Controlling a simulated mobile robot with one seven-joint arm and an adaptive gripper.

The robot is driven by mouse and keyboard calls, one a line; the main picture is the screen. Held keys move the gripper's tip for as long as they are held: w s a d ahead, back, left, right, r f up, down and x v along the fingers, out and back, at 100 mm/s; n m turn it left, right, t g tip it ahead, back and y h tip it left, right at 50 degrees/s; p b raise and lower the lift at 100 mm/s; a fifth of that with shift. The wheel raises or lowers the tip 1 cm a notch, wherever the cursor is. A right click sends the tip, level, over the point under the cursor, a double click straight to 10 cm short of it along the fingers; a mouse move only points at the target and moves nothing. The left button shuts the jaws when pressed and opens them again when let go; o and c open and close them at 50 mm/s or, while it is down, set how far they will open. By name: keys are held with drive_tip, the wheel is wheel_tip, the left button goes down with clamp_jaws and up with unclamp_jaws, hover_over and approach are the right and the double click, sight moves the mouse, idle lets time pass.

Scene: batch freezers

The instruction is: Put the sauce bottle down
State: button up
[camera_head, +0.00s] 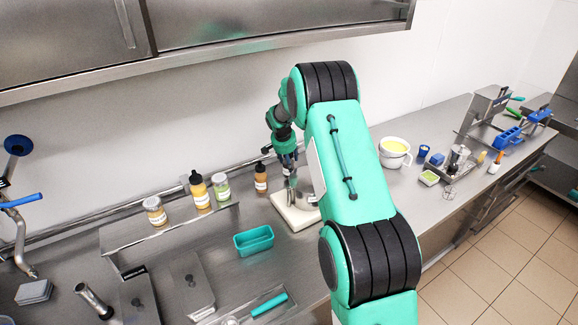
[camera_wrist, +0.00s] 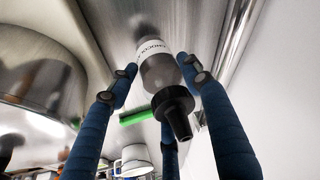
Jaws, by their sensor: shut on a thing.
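The sauce bottle (camera_wrist: 158,72), with a dark pointed cap and a white label starting "CHOCO", is between the blue fingers of my gripper (camera_wrist: 160,66) in the wrist view. My gripper is shut on it, with the cap towards the wrist. In the head view my gripper (camera_head: 290,178) points down by the back of the counter, above or beside a white block (camera_head: 297,219). A brown bottle with a dark cap (camera_head: 261,179) shows just left of it; I cannot tell whether this is the held one. Whether the held bottle touches a surface is unclear.
A yellow sauce bottle (camera_head: 199,191), a green jar (camera_head: 221,188) and a tan jar (camera_head: 155,212) stand to the left. A teal tray (camera_head: 254,241) lies in front. A white pot (camera_head: 394,153) stands right of my arm. Some bare counter shows between these.

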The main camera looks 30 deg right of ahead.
drive_tip(key=shift+f, duration=0.85)
drive_tip(key=shift+f, duration=0.1)
drive_tip(key=o, duration=1.5)
drive_tip(key=shift+o, duration=0.2)
drive_tip(key=v, duration=1.2)
drive_tip(key=shift+p, duration=0.4)
